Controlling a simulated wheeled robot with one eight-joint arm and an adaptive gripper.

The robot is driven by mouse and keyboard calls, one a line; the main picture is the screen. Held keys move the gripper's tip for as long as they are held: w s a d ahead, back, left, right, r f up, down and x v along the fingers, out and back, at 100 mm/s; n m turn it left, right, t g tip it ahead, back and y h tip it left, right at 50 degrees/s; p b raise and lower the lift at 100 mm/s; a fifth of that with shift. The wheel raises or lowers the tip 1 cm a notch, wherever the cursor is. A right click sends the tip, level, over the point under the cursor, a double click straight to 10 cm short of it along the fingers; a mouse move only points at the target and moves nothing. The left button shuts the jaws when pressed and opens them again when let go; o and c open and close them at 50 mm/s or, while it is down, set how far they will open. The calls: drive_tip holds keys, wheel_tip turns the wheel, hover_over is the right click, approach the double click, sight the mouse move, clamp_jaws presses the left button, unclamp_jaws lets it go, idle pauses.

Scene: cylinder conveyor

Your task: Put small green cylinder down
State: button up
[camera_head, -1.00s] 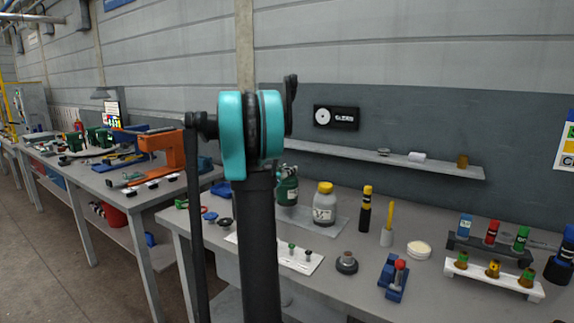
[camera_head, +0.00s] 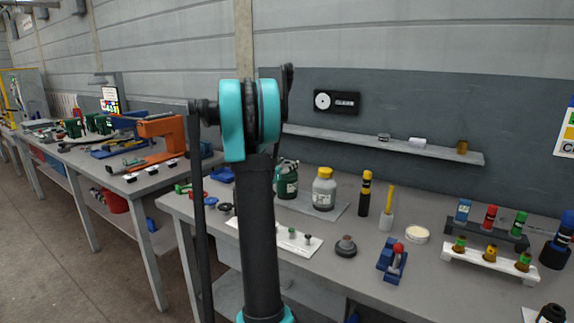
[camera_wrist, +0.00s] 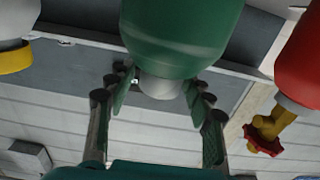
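In the wrist view a green cylinder (camera_wrist: 182,35) fills the top middle, with a grey neck (camera_wrist: 160,88) pointing down in the picture. My gripper (camera_wrist: 160,88) has one finger on each side of the neck. Its pads appear to close on the neck and shoulder of the green cylinder; the exact contact is partly hidden by its body. The far end of the cylinder is cut off by the picture's top edge. My gripper and this cylinder do not show in the head view, where only my arm stands in the middle.
In the wrist view a red cylinder (camera_wrist: 305,60) with a yellow valve is at right, and a pale one with a yellow ring (camera_wrist: 14,58) at left. In the head view the workbench (camera_head: 320,262) holds bottles, a blue stand (camera_head: 391,262) and a white rack (camera_head: 488,264).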

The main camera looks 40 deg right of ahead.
drive_tip(key=shift+r, duration=0.1)
drive_tip(key=shift+s+a, duration=0.1)
drive_tip(key=shift+a, duration=0.15)
drive_tip(key=v, duration=1.1)
drive_tip(key=shift+s+a, duration=0.15)
drive_tip(key=shift+a, duration=0.05)
